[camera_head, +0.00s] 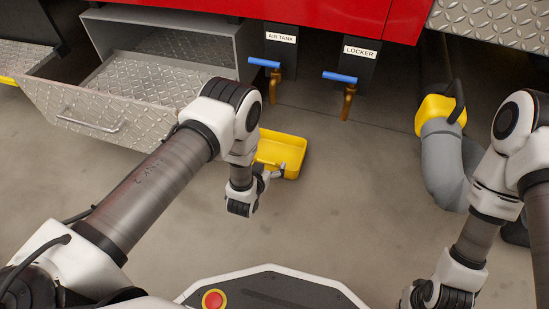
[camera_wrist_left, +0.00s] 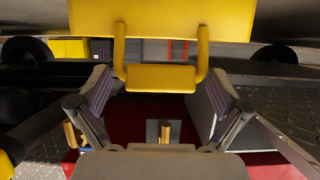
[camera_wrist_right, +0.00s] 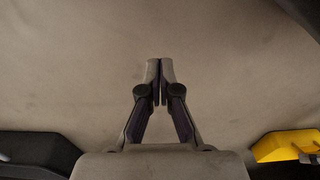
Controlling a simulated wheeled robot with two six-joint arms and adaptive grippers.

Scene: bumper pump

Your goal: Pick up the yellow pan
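The yellow pan (camera_head: 290,150) sits on the floor below the truck, partly hidden behind my left arm in the head view. In the left wrist view the pan (camera_wrist_left: 160,18) fills the top, and its yellow bar handle (camera_wrist_left: 160,78) extends toward my gripper. My left gripper (camera_head: 268,180) is at the pan's near side. In its wrist view its fingers (camera_wrist_left: 160,95) are spread, one on each side of the handle, with no clear grip on it. My right gripper (camera_wrist_right: 160,68) is shut and empty above bare floor, apart from the pan.
An open diamond-plate drawer (camera_head: 90,113) juts out at the left. Two blue-handled valves, under the air tank label (camera_head: 282,38) and locker label (camera_head: 358,51), hang behind the pan. A grey hose (camera_head: 442,160) with a yellow collar stands at right. The middle floor is clear.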

